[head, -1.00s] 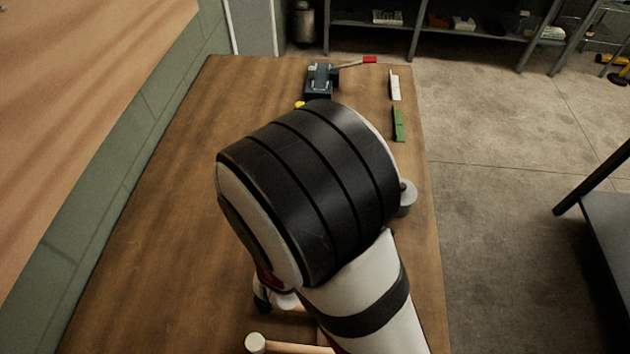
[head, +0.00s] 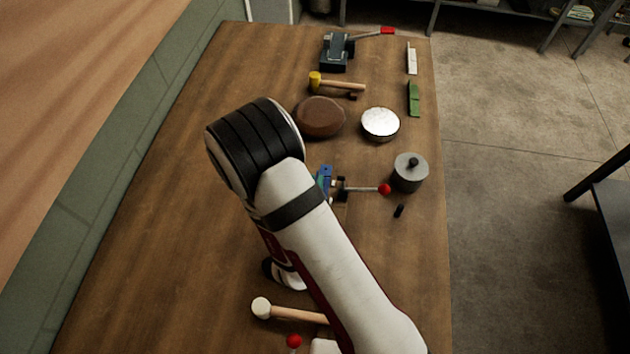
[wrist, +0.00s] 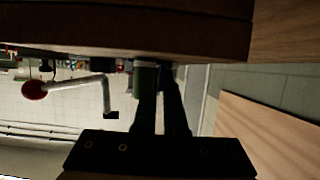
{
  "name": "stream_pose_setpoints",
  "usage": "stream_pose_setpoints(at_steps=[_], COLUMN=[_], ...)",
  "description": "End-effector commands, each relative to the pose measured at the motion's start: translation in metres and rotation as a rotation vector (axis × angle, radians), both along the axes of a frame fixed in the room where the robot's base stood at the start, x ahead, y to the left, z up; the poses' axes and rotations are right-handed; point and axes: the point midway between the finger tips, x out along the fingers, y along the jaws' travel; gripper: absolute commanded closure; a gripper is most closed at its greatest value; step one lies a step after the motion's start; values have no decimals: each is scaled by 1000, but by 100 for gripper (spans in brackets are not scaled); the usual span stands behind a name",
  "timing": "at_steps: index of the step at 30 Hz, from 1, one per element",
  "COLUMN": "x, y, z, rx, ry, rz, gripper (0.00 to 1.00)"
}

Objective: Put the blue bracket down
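The blue bracket (head: 325,172) shows in part in the head view, just right of my arm, beside a toggle clamp (head: 343,188) with a red-ball handle. My arm hides the rest of it, and I cannot tell whether it is held or resting. My gripper (wrist: 161,80) is hidden in the head view. In the wrist view its dark fingers point up the picture, with a green cylindrical thing at the left fingertip. The finger gap is too dark to read. A red ball on a bent rod (wrist: 33,90) shows at the left.
A brown round block (head: 319,117), a silver disc (head: 380,123) and a grey lidded cylinder (head: 410,172) stand around the clamp. A yellow mallet (head: 337,84) lies behind them. A white mallet (head: 288,312) lies near the front. The table's left side is clear.

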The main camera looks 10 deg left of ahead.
Motion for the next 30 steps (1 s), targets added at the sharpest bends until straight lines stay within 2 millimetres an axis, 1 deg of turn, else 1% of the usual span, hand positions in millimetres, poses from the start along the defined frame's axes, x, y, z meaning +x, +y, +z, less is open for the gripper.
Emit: stream_pose_setpoints(at_steps=[1, 3, 4, 15, 17, 22, 23, 24, 30], x=[0, 0, 0, -1, -8, -36, -40, -43, -46], y=[0, 0, 1, 3, 3, 3, 3, 3, 1], z=[0, 0, 0, 1, 4, 15, 17, 18, 20], rx=[0, 0, 0, 1, 0, -1, -1, 0, -1], ry=[0, 0, -1, -1, 0, 0, 0, -1, -1], rz=[1, 2, 2, 9, 11, 10, 9, 7, 2], gripper=[80, 67, 66, 66, 66, 66, 61, 60, 60])
